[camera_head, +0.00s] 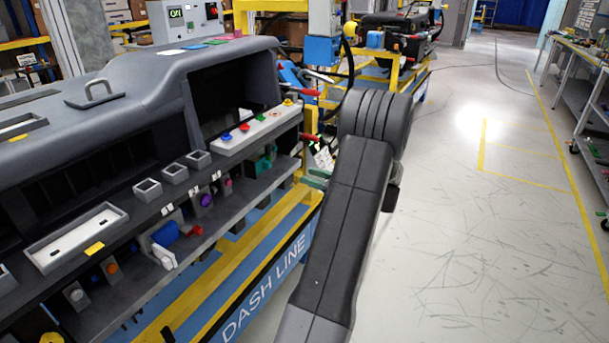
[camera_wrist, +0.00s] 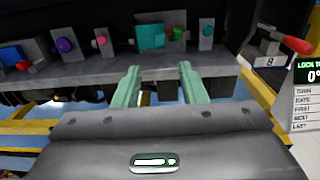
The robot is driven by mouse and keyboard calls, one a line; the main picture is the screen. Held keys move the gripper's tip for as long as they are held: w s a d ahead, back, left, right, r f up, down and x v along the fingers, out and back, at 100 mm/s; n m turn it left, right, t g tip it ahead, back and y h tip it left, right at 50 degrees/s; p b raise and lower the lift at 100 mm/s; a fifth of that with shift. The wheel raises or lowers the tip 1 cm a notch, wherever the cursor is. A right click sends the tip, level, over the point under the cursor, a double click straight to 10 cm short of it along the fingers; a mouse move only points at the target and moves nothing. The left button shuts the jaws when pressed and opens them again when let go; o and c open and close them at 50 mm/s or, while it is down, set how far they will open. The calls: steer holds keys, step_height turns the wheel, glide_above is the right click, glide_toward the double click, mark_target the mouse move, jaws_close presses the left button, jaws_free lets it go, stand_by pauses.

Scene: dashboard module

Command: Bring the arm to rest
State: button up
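My gripper (camera_wrist: 160,70) shows in the wrist view with two pale green fingers set apart and nothing between them. The fingertips point at the front edge of the lower shelf (camera_wrist: 80,83) of the dashboard module. I cannot tell how far they are from it. In the head view my arm fills the lower middle, bent at a dark joint, and hides most of the gripper. A bit of the green fingers (camera_head: 316,179) shows left of the arm, near the module's right end. The grey dashboard module (camera_head: 105,95) stands on the left.
On the lower shelf are a blue part (camera_head: 166,234), a purple knob (camera_head: 206,200) and other small parts. A red-handled lever (camera_wrist: 285,40) and a display panel (camera_wrist: 307,95) are at the right in the wrist view. The floor (camera_head: 470,240) right of my arm is clear.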

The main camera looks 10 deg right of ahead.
mark_target(270, 164)
stand_by(0.3)
steer(key=x, duration=1.3)
steer(key=shift+w+a, duration=0.2)
steer(key=shift+a, duration=0.15)
steer(key=shift+d, duration=0.1)
